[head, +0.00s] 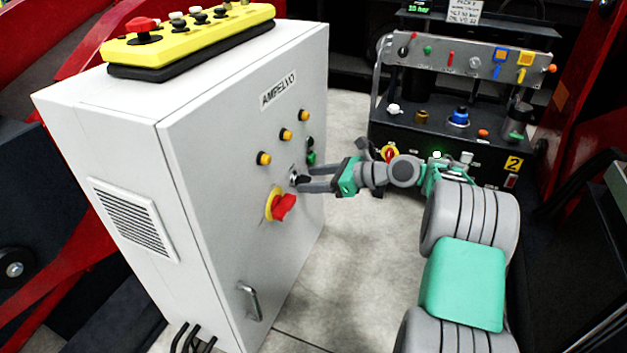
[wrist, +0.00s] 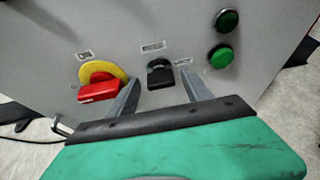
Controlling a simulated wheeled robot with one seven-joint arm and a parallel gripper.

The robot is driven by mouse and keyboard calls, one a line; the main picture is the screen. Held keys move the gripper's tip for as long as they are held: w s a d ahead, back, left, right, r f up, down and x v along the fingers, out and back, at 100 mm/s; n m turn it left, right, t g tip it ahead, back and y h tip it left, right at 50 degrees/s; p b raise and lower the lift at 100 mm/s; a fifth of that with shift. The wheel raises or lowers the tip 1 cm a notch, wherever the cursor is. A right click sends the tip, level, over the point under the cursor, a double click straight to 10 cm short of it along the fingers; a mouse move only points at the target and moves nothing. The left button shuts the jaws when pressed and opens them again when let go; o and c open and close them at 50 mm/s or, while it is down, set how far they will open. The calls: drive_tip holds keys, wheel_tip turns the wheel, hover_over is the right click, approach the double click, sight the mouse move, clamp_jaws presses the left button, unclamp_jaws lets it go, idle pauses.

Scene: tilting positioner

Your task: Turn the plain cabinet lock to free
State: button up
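A small black knob with a pale ring (head: 295,179), which I take for the plain cabinet lock, sits on the front of the grey-white cabinet (head: 215,215). In the wrist view the black knob (wrist: 160,77) stands between my fingertips, its grip lying roughly level, below a small label. My gripper (head: 305,178) is open at the cabinet front. In the wrist view my gripper (wrist: 160,78) has one finger on each side of the knob, with gaps visible. I cannot tell how deep the fingers reach, and the lock's markings are too small to read.
A red rotary switch (head: 284,207) on a yellow plate is close beside the lock, near one finger. Green buttons (wrist: 221,56) are on the other side. Yellow buttons (head: 286,134) sit above. A black control panel (head: 450,120) stands behind my arm. Grey floor lies between.

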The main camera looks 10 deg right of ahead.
clamp_jaws()
idle(0.4)
drive_tip(key=shift+r+p, duration=0.15)
drive_tip(key=shift+p, duration=0.25)
